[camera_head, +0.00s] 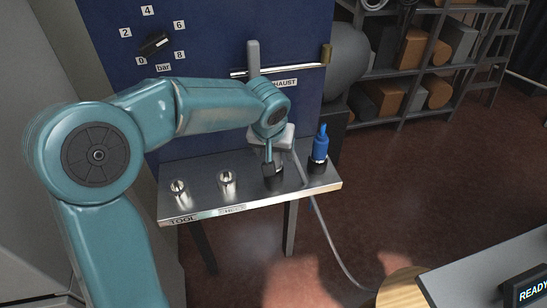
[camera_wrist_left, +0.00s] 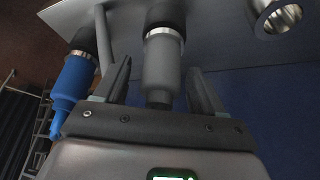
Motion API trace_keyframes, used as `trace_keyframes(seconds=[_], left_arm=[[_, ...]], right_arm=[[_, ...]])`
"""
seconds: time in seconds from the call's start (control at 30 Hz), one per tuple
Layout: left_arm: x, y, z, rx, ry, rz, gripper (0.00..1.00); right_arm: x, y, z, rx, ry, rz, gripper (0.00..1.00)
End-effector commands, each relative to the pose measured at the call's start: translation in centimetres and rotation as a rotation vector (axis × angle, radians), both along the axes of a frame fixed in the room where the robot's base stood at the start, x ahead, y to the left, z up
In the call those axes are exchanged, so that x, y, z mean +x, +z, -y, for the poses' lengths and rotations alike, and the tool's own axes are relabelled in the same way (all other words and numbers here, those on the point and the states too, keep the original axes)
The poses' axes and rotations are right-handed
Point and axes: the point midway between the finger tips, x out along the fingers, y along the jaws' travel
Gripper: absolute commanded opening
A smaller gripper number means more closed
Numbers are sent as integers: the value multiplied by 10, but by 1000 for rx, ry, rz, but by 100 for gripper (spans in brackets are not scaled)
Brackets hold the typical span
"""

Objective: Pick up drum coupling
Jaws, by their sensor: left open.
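A grey coupling (camera_wrist_left: 160,70) with a metal ring and a black collar shows in the left wrist view, between the fingers of my left gripper (camera_wrist_left: 158,82). The fingers stand apart on either side of it, and I see no clear grip. In the head view my left gripper (camera_head: 271,162) is over the metal shelf, at a black socket, and hides most of the grey coupling. A blue coupling (camera_head: 320,144) stands upright in a black collar at the shelf's right end; it also shows in the left wrist view (camera_wrist_left: 72,90). Neither is labelled as the drum coupling. My right gripper is out of view.
The shelf (camera_head: 205,205), marked TOOL, has two empty-looking metal sockets (camera_head: 179,188) at its left. A blue panel (camera_head: 220,45) with a bar dial (camera_head: 154,44) stands behind. A grey hose (camera_head: 324,228) hangs past the shelf's front. A grey table (camera_head: 470,275) is at lower right.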

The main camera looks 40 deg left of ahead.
Motion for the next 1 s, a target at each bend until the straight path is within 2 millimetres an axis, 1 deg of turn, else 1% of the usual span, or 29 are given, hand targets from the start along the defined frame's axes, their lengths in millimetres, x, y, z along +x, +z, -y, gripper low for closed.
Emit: trace_keyframes(seconds=[0.03,0.1,0.3,0.37,0.4,0.47,0.5,0.83,0.97,1.0], left_arm=[[1,-5,-1,-1,1,-3,70],[3,-7,-2,-2,1,0,70],[3,-8,-2,-1,1,0,70],[3,-7,-2,-1,1,0,50],[3,-7,-2,-1,1,0,37],[3,-7,-2,-1,0,0,18],[3,-7,-2,-1,0,0,10],[4,-3,-2,0,1,2,9],[4,9,-2,1,1,5,9],[4,15,-2,1,1,5,9]], right_arm=[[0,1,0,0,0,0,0],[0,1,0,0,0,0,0],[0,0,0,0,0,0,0],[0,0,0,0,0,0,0],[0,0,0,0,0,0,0],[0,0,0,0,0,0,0],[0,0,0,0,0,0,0],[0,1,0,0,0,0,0],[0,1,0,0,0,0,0],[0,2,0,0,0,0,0]])
